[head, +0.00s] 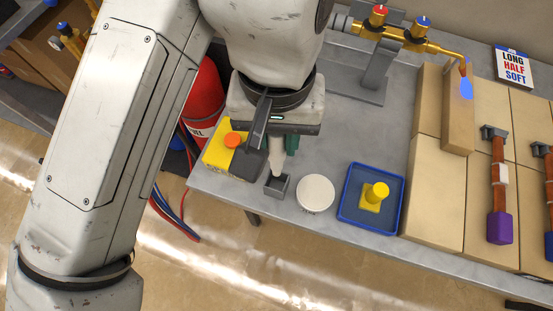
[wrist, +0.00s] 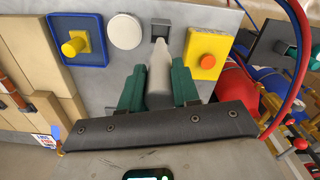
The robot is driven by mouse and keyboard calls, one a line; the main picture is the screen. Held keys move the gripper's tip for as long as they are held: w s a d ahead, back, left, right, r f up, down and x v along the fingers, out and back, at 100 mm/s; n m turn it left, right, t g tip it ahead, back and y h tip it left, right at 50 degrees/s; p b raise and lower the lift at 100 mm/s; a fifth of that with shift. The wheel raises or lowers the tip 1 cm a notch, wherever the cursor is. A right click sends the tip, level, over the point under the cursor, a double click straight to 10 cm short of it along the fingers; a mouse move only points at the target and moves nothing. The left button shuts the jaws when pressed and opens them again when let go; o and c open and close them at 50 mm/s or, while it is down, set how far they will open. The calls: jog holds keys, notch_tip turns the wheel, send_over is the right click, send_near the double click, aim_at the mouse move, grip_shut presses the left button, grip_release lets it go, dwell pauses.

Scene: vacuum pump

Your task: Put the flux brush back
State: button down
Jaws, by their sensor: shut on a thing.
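My gripper (head: 278,143) has green fingers, which also show in the wrist view (wrist: 158,88). It is shut on the flux brush, a pale, tapered piece (wrist: 160,70) that points down between the fingers; it also shows in the head view (head: 275,158). A small grey square holder (head: 277,185) with a dark opening stands at the bench's front edge, directly below the brush. It also shows in the wrist view (wrist: 160,27). The brush's lower end is at the holder's opening; I cannot tell whether it is inside or just above.
A yellow box with an orange button (wrist: 207,58) is close beside the holder. A white round tin (head: 315,193) and a blue tray (head: 345,212) with a yellow piece stand on the other side. A torch with a blue flame (head: 466,90) points at the firebricks (head: 437,170).

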aim_at(276, 165)
notch_tip(276, 165, down, 9)
jog(key=shift+r+p, duration=0.1)
jog(key=shift+p, duration=0.3)
jog(key=shift+f, duration=0.2)
jog(key=c, duration=0.8)
grip_release()
jog(key=shift+r, duration=0.1)
notch_tip(276, 165, up, 12)
jog(key=shift+r+b, duration=0.15)
jog(key=shift+b, duration=0.35)
